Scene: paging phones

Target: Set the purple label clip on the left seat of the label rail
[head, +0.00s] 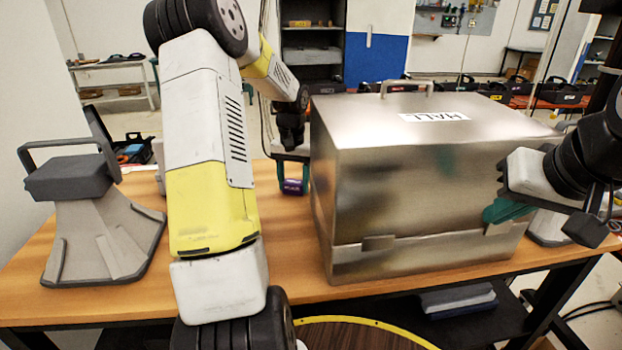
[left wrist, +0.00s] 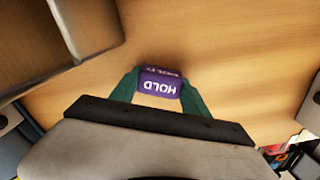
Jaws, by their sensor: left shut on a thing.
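In the head view the clip (head: 293,187) is held in my left gripper (head: 292,178), above the wooden table and just left of the metal box. My right gripper (head: 506,211) is in front of the box's right side; its green fingers overlap, so its opening is unclear. I cannot make out the label rail in either view; the box hides the table behind it.
The large metal box (head: 410,190), marked "HALL" with a handle on top, fills the table's middle right. A grey stand (head: 105,235) is at the left. The wooden table (head: 290,235) is bare between my left arm and the box.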

